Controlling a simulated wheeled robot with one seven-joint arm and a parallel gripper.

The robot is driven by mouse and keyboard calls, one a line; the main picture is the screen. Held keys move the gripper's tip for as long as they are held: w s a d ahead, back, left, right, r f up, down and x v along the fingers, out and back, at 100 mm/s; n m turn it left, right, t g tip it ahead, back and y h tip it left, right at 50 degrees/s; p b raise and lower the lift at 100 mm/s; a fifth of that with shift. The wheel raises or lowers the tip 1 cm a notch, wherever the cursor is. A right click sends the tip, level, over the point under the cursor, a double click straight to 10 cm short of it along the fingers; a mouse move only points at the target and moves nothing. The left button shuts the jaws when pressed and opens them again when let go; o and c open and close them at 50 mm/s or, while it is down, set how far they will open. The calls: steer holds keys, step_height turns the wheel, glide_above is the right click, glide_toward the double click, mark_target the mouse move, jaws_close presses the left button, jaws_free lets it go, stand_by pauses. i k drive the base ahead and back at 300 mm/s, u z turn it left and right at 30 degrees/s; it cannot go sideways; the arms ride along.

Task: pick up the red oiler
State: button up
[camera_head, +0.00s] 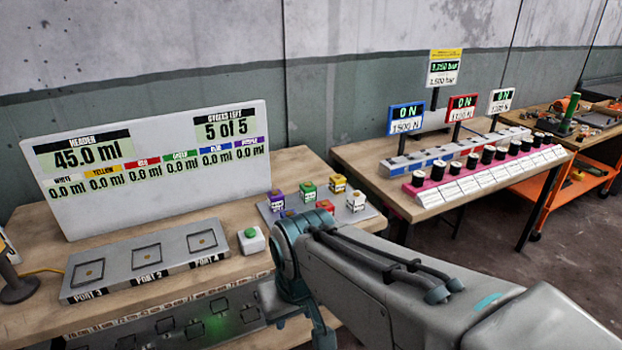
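The red oiler (325,205) stands on a grey tray (372,213) at the right end of the near table. Only its upper part shows; my arm hides the rest. Several other oilers share the tray: purple (277,199), green (308,190), yellow (338,183), white (355,200), and a blue one mostly hidden behind my arm. My gripper (300,318) hangs low at the table's front edge, nearer to the camera than the red oiler and apart from it. Its fingers are not clear enough to tell open from shut.
A green-button box (251,240) stands left of the tray. A three-port grey block (147,262) lies along the table's front, with a large display panel (155,168) behind it. A second table (350,156) with a pink rack (485,172) stands to the right.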

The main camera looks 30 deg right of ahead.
mark_target(327, 204)
steer(key=k, duration=0.4)
steer(key=u, duration=0.35)
steer(key=i, duration=1.05)
steer(key=z, duration=1.05)
steer(key=i, duration=0.45)
steer(key=z, duration=0.5)
